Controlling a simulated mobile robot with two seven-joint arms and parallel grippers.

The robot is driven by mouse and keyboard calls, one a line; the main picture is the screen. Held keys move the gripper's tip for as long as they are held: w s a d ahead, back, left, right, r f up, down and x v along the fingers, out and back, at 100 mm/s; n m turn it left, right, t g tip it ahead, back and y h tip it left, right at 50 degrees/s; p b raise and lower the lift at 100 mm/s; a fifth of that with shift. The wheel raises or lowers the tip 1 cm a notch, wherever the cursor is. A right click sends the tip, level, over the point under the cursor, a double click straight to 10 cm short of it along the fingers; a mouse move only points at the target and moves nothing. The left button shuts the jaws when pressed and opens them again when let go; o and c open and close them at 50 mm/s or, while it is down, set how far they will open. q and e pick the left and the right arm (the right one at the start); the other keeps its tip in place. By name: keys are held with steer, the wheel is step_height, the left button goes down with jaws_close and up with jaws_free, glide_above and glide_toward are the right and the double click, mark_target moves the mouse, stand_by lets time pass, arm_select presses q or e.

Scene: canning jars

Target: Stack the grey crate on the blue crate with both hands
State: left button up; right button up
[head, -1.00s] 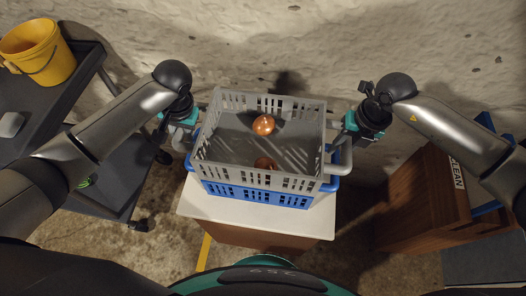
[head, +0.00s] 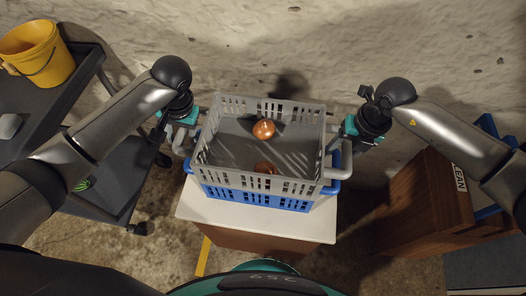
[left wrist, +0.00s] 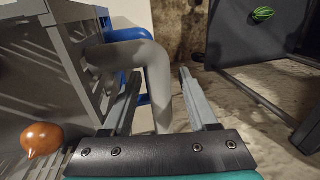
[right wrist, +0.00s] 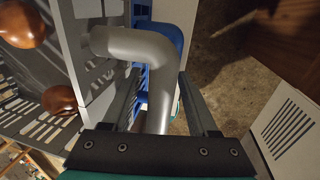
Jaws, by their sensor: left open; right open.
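The grey crate (head: 215,160) sits on top of the blue crate (head: 258,199), roughly aligned with it, on a white-topped stand. Two orange-brown onions (head: 264,129) lie inside the grey crate. My left gripper (head: 184,130) is at the crate's left side. In the left wrist view its open fingers (left wrist: 160,72) stand either side of the grey handle (left wrist: 158,80). My right gripper (head: 347,140) is at the right side. In the right wrist view its open fingers (right wrist: 160,75) stand either side of the other grey handle (right wrist: 160,65). The blue crate's handles show beneath the grey ones.
The stand's white top (head: 255,222) is bare in front of the crates. A dark cart (head: 112,175) with a yellow bucket (head: 38,55) stands at the left. A brown wooden cabinet (head: 420,205) stands at the right. A rough wall is close behind.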

arm_select(q)
step_height(320, 180, up, 10)
steer(key=d, duration=0.2)
arm_select(e)
step_height(320, 180, up, 12)
steer(key=d, duration=0.2)
steer(key=shift+d, duration=0.15)
steer(key=shift+s, duration=0.1)
arm_select(q)
step_height(320, 180, up, 8)
steer(key=d+p, duration=0.1)
steer(key=p, duration=1)
steer(key=shift+s+d+f+p, duration=0.15)
steer(key=shift+d+f+p, duration=0.1)
steer(key=shift+p, duration=0.1)
arm_select(e)
step_height(320, 180, up, 11)
steer(key=shift+r, duration=0.2)
